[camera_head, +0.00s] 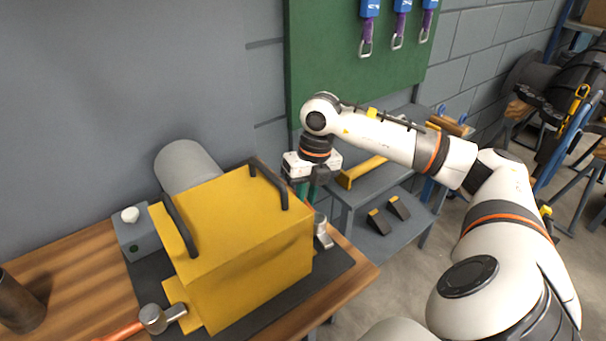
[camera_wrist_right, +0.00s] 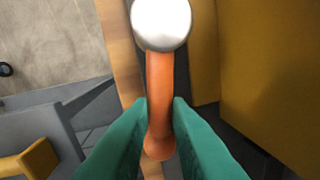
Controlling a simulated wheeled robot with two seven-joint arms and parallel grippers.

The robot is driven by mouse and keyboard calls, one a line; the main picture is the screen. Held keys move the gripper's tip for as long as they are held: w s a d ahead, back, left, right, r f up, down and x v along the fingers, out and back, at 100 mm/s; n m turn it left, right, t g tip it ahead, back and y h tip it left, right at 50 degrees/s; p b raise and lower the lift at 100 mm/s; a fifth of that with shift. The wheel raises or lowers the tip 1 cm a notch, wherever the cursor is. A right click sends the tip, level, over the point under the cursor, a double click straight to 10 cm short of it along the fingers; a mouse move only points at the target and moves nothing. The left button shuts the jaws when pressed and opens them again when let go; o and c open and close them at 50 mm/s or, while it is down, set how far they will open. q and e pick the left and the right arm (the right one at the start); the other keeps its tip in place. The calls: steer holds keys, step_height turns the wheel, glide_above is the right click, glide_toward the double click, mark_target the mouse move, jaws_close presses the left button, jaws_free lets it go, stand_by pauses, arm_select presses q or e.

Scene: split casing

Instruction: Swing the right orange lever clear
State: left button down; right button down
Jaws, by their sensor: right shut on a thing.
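The right orange lever (camera_wrist_right: 160,85) shows in the right wrist view, with a silver round end at the top of the picture. My right gripper (camera_wrist_right: 160,115) has its green fingers on both sides of the lever and is shut on it. In the head view my right gripper (camera_head: 306,192) is at the far right side of the yellow casing (camera_head: 250,245), and the orange part is hidden there. The lever's silver pivot (camera_head: 321,230) shows beside the casing. A left orange lever (camera_head: 125,330) with a silver pivot lies at the casing's front left. My left gripper is not in view.
The casing has two black handles on top and stands on a dark mat (camera_head: 335,268) on a wooden bench (camera_head: 70,270). A grey box with a white knob (camera_head: 130,215) and a grey cylinder (camera_head: 185,165) are close by. A grey cart (camera_head: 375,200) stands to the right.

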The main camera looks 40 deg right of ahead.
steer(key=shift+w+a+n, duration=0.15)
steer(key=shift+a+n, duration=0.3)
steer(key=shift+n, duration=0.55)
steer(key=shift+a, duration=0.1)
steer(key=c, duration=1.3)
jaws_free()
steer(key=shift+c, duration=0.2)
step_height(320, 180, up, 12)
steer(key=d, duration=0.2)
steer(key=shift+p, duration=0.35)
